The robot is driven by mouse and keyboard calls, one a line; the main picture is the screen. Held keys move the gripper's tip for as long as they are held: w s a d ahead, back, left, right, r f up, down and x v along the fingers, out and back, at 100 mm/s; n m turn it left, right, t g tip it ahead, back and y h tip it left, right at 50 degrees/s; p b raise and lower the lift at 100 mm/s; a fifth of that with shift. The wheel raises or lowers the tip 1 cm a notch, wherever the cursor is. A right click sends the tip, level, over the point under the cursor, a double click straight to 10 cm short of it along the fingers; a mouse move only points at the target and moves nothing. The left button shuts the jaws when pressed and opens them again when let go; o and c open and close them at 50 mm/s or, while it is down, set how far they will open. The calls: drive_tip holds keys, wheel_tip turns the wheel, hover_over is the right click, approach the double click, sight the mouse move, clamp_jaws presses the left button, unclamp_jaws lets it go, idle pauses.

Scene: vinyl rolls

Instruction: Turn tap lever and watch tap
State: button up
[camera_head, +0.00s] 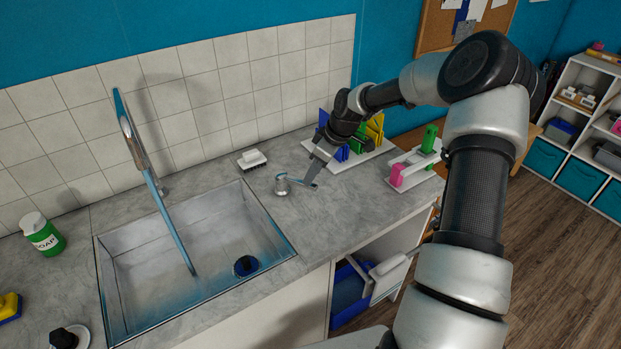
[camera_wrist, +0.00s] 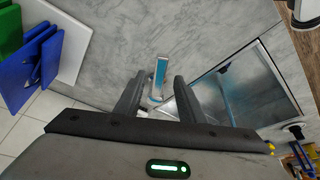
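The tap lever (camera_head: 283,184) is a short metal knob with a bluish arm, standing on the grey counter right of the sink. In the wrist view the lever (camera_wrist: 159,78) lies between my two finger tips, with a gap on each side. My gripper (camera_head: 313,178) reaches down to the lever's right end with its fingers apart; it also shows in the wrist view (camera_wrist: 160,84). The tap (camera_head: 134,142) is tall and metallic, behind the sink. A thin bluish strip runs from it down into the basin; I cannot tell whether this is spout or water.
The sink basin (camera_head: 130,262) has a dark blue drain. A white brush (camera_head: 252,160) lies behind the lever. Coloured boards in a rack (camera_head: 376,148) and a pink-and-green holder (camera_head: 413,168) stand to the right. A green soap bottle (camera_head: 43,234) stands far left.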

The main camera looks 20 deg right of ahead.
drive_tip(key=v, duration=1.4)
drive_tip(key=shift+d+f, duration=0.1)
